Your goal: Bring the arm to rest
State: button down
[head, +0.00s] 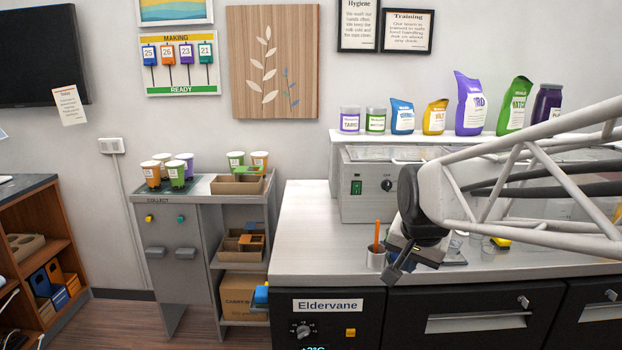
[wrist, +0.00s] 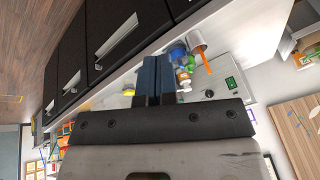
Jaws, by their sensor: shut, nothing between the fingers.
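My arm reaches in from the right of the head view and hangs over the counter (head: 313,236). My gripper (head: 392,277) points down and to the left near the counter's front edge, beside a metal cup (head: 376,260) with an orange stick in it. In the wrist view the dark fingers (wrist: 152,62) are together with nothing seen between them. The metal cup also shows in the wrist view (wrist: 196,41), beyond the fingers. Part of the counter behind my arm is hidden.
A grey machine (head: 363,205) with a green switch stands behind my gripper. Small clear cups (head: 488,250) and a yellow item (head: 501,242) lie right of it. A collect stand (head: 171,245) with lidded cups is at left. The counter's left part is clear.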

jog(key=s+f+n+g, duration=0.1)
jog(key=s+f+n, duration=0.1)
jog(key=s, duration=0.7)
jog(key=s+f+n, duration=0.3)
jog(key=s, duration=0.6)
jog(key=shift+s+n+g, duration=0.3)
jog(key=shift+s+g, duration=0.1)
jog(key=shift+d, duration=0.1)
dwell(0.9)
